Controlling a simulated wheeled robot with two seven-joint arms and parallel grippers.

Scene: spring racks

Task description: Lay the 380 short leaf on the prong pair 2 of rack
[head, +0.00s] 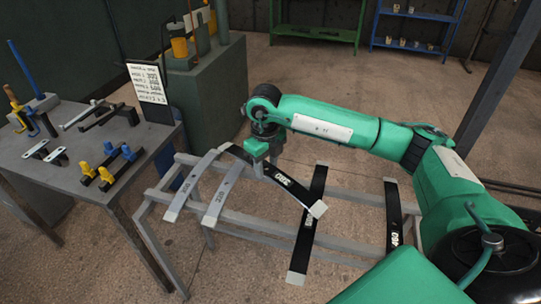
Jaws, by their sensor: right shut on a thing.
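My right gripper (259,168) points down over the rack and is shut on a dark, curved leaf (300,193) with pale end tips. The number on this leaf looks like 380, seen turned round. The leaf slants from upper left to lower right, above the rack (158,252), a grey frame with long rails. I cannot tell whether it touches the rails. The fingertips are small and partly hidden by the gripper body. The prong pairs are too small to tell apart. My left gripper is out of view.
Two grey leaves (186,186) (220,194) lie across the rack's left part. Two more dark leaves (306,230) (392,207) lie farther right. A grey table (70,178) with tools and a lettered board (147,82) stand at left. A green cabinet (205,95) stands behind.

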